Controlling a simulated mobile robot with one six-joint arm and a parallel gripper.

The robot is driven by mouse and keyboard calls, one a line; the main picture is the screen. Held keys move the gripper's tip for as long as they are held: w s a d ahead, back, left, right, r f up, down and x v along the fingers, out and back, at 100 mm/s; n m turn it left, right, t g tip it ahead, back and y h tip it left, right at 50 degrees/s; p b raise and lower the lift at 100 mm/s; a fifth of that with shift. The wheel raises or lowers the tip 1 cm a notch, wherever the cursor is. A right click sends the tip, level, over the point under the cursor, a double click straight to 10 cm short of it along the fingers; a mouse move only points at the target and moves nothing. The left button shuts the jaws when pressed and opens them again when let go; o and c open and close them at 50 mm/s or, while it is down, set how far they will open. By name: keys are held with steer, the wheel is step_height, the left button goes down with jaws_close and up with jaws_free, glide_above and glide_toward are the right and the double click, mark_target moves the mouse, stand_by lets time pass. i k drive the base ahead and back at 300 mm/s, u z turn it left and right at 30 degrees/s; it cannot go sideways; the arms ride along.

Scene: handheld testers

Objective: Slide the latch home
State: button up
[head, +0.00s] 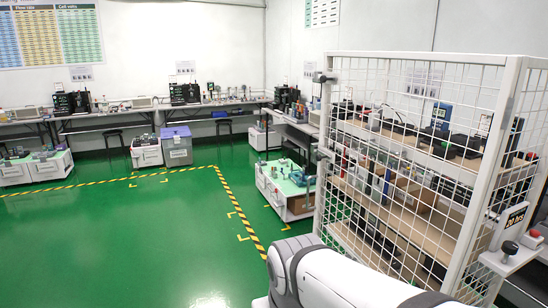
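A white wire-mesh door (418,62) stands at the right, in front of shelves. On its right post is a small plate with a black round knob (510,247), which looks like the latch handle; its bolt and catch are too small to make out. Whether the bolt is in or out cannot be told. My white arm (345,280) enters at the bottom, below and left of the knob. My gripper is not in view, and nothing shows of what it holds.
A red button (534,233) sits just right of the knob. Shelves (425,140) with black devices stand behind the mesh. A low white trolley (295,205) stands left of the door. The green floor (140,240) at left is clear.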

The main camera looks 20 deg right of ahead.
mark_target(319, 158)
steer(key=u, duration=0.05)
steer(key=i, duration=1)
steer(key=z, duration=0.05)
